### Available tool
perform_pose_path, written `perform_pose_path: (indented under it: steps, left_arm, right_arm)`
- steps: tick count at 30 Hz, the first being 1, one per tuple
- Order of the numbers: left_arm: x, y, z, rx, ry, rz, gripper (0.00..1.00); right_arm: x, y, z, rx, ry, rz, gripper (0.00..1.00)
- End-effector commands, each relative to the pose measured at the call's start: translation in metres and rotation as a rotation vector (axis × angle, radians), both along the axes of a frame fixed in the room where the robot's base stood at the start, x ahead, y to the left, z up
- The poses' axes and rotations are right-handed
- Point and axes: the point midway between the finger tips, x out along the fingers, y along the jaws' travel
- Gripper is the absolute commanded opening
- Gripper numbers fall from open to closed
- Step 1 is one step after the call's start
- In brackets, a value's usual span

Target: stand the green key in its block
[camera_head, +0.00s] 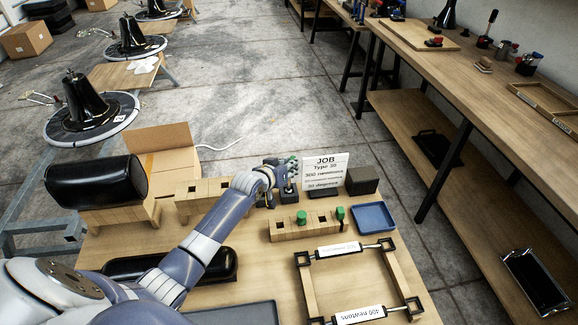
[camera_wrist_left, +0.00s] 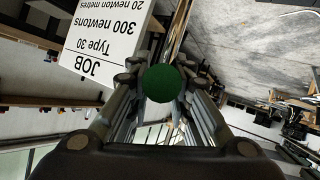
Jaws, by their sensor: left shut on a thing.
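My left gripper (camera_head: 288,172) reaches in from the left above the far part of the wooden bench. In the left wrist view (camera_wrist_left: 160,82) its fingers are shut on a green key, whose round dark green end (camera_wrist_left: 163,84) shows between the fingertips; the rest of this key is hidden. A wooden block with square holes (camera_head: 290,232) stands nearer on the bench, in front of the gripper. A green round-topped piece (camera_head: 302,217) stands in it, and another green-topped piece (camera_head: 340,214) is at its right end. My right gripper is not in view.
A white JOB sign (camera_head: 325,171) stands just right of the gripper, with a dark block (camera_head: 362,181) beside it. A second holed wooden block (camera_head: 187,206) is at left. A blue tray (camera_head: 374,217) and a wooden frame with metal rods (camera_head: 309,290) lie to the right and front.

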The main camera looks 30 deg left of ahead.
Motion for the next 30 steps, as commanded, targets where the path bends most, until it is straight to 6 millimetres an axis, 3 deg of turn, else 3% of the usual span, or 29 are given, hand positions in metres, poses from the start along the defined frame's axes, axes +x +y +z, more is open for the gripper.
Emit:
perform_pose_path:
  steps: [15,16,18,30]
  left_arm:
    - [0.0006,-0.0002,-0.0037,0.000,-0.002,0.000,0.00]
    - [0.0006,-0.0002,-0.0037,0.000,-0.002,0.000,0.26]
    - [0.0005,-0.0001,-0.0038,0.000,-0.002,0.000,0.42]
    - [-0.0019,-0.0001,-0.0047,0.000,0.001,0.000,0.42]
  right_arm:
    - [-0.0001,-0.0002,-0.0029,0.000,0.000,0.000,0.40]
    - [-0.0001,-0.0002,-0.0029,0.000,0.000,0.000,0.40]
    - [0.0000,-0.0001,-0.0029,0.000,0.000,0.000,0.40]
    - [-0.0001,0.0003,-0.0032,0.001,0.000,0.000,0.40]
